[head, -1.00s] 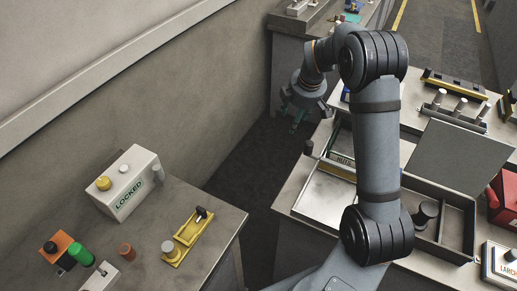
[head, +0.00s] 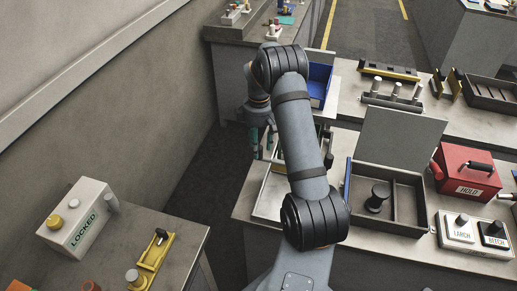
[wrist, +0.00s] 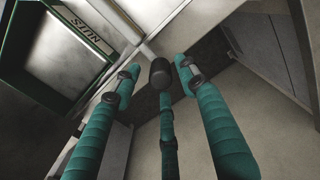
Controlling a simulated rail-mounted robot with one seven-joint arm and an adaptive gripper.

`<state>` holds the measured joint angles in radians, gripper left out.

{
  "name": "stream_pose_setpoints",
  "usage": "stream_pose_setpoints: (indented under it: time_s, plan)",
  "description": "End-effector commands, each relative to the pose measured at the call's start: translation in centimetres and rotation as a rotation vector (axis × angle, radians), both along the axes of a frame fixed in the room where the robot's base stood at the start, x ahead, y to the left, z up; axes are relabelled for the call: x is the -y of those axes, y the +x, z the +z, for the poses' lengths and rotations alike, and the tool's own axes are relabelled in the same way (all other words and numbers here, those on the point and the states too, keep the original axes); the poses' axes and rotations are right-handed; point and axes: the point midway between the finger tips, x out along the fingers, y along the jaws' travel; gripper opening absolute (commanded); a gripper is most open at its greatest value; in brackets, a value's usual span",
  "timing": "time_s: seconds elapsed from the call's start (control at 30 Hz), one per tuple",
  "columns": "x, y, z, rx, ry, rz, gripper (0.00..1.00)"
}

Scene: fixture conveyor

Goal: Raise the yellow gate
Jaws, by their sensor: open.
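My gripper (head: 262,143) is in the left-middle of the head view, at the left edge of the middle table, partly hidden by my arm. In the wrist view its teal fingers (wrist: 157,66) are spread open and hold nothing. A dark rounded piece shows between them; I cannot tell whether it is a knob or part of a finger. I cannot tell for sure which thing is the yellow gate. A yellow fixture with a black knob (head: 152,252) lies on the near left bench. A yellow-and-black bar (head: 388,71) and yellow upright pieces (head: 455,82) stand on the far table, all away from my gripper.
A tray labelled NUTS (wrist: 97,37) is close by in the wrist view. A white LOCKED box (head: 82,222) sits at left.

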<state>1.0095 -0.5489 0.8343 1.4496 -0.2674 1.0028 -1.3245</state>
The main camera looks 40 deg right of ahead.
Motion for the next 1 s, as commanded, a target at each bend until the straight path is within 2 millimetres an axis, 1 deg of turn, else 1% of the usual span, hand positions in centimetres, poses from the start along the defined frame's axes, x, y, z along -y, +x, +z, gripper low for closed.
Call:
stream_pose_setpoints:
  time_s: [0.1,0.2,0.3,0.53,1.0]
  plan:
    - [0.0,0.0,-1.4,-0.003,0.001,0.001,0.42]
    - [0.0,0.0,-2.2,0.0,0.0,0.002,0.42]
    - [0.0,0.0,-2.5,0.0,0.0,0.001,0.42]
    - [0.0,0.0,-2.6,0.001,0.0,0.001,0.42]
    - [-0.1,0.1,-2.6,0.001,0.0,0.001,0.15]
